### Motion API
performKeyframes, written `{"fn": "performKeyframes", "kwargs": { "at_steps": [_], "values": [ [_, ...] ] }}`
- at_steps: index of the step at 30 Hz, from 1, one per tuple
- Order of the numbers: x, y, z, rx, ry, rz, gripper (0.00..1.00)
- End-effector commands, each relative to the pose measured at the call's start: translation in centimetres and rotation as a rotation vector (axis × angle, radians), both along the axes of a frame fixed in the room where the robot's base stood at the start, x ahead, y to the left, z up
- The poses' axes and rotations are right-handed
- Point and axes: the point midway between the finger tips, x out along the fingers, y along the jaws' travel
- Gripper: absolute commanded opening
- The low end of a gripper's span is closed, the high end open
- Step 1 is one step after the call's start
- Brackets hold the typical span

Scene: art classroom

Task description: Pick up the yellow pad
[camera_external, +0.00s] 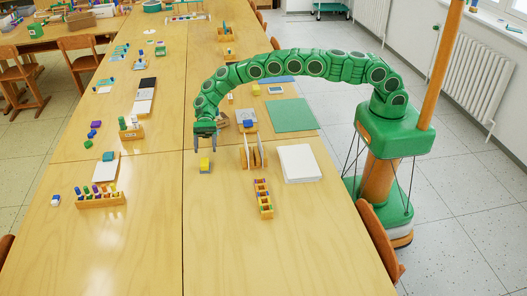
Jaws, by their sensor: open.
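A small yellow pad (204,162) sits on a small grey piece (206,171) on the long wooden table, just right of the seam down the table's middle. It looks like a little block at this size. My gripper (205,149) points down directly above it, with its two dark fingers apart. The fingertips look just above or beside the yellow pad; I cannot tell whether they touch it. Nothing shows between the fingers.
Right of the gripper stand a wooden rack with upright pieces (245,156), a wooden tray of colored pieces (263,197) and a white paper stack (299,163). A green mat (291,115) lies behind. The near table (190,240) is clear.

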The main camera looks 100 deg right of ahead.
Motion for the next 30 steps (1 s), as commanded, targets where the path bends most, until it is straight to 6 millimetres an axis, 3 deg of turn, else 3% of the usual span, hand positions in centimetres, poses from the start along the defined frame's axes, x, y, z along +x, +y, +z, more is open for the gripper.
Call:
{"fn": "performKeyframes", "kwargs": {
  "at_steps": [3,9,23,30],
  "values": [
    [0.3,-0.4,-1.2,0.010,0.016,-0.016,0.66],
    [0.5,-0.2,-1.7,0.016,0.021,-0.023,0.66],
    [0.8,2.9,-3.4,0.015,0.022,-0.025,0.66],
    [1.0,5.7,-4.9,0.016,0.023,-0.022,0.66]
  ]
}}
